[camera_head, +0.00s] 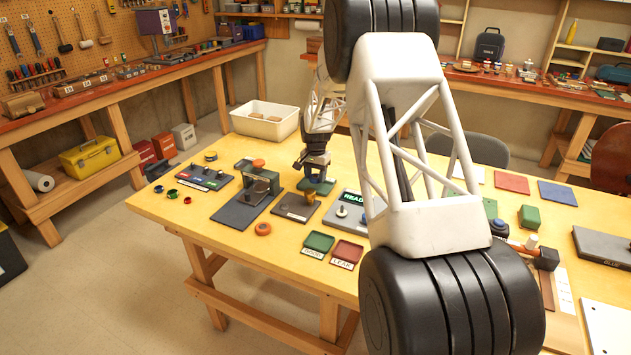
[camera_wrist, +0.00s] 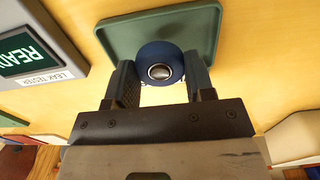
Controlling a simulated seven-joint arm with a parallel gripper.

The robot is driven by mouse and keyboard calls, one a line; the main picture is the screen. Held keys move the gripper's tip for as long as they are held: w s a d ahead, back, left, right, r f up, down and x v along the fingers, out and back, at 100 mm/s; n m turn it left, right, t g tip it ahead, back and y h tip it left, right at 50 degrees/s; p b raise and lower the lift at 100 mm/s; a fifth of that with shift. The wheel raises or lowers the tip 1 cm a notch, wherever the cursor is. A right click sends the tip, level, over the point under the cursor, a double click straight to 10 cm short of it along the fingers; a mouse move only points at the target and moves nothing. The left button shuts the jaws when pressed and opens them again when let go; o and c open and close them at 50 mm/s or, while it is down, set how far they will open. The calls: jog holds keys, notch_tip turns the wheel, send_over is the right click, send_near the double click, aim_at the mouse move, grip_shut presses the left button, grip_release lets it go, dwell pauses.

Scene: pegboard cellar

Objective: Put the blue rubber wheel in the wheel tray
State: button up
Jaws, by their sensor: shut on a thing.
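The blue rubber wheel (camera_wrist: 160,52), a dark blue ring with a metal hub, is between the two fingers of my gripper (camera_wrist: 162,84) in the wrist view. The fingers are shut on its sides. A flat green tray (camera_wrist: 113,30) with a raised rim lies beyond the wheel; the wheel overlaps its near part in this view. I cannot tell whether the wheel touches the tray. In the head view my gripper (camera_head: 312,168) points down over the green tray (camera_head: 318,187) on the yellow table, and the wheel is not clearly visible.
A grey leak tester (camera_wrist: 42,35) with a READY screen stands beside the tray. In the head view, small green (camera_head: 319,242) and red (camera_head: 347,251) trays lie near the table's front edge. A white bin (camera_head: 265,121) stands at the back left. My arm hides the table's middle.

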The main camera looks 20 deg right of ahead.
aim_at(315, 176)
jog(key=shift+f, duration=1.25)
jog(key=shift+f, duration=0.1)
jog(key=o, duration=0.9)
notch_tip(315, 176, up, 12)
jog(key=shift+r, duration=0.2)
